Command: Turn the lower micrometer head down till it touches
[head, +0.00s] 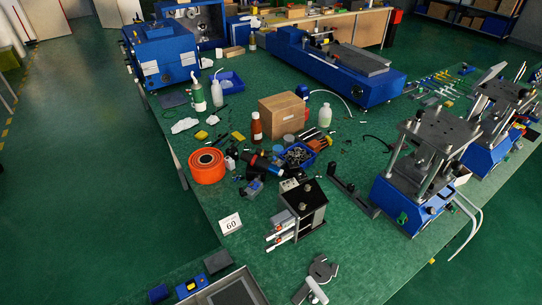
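A black block-shaped fixture (310,205) with round knobs on top stands near the front middle of the bench in the head view. Small silver and white cylindrical parts with orange marks stick out of its left side, one above another; they look like micrometer heads. The lower one (277,240) points to the left and down. The picture is too small to tell whether its tip touches anything. Neither of my grippers shows in the head view.
A white card reading 60 (230,223) stands left of the fixture. A grey C-shaped tool (318,276) lies in front. An orange ring-shaped roll (207,166), a blue bin of small parts (297,156) and a blue-based press (412,195) surround it. Green bench surface left of the fixture is partly clear.

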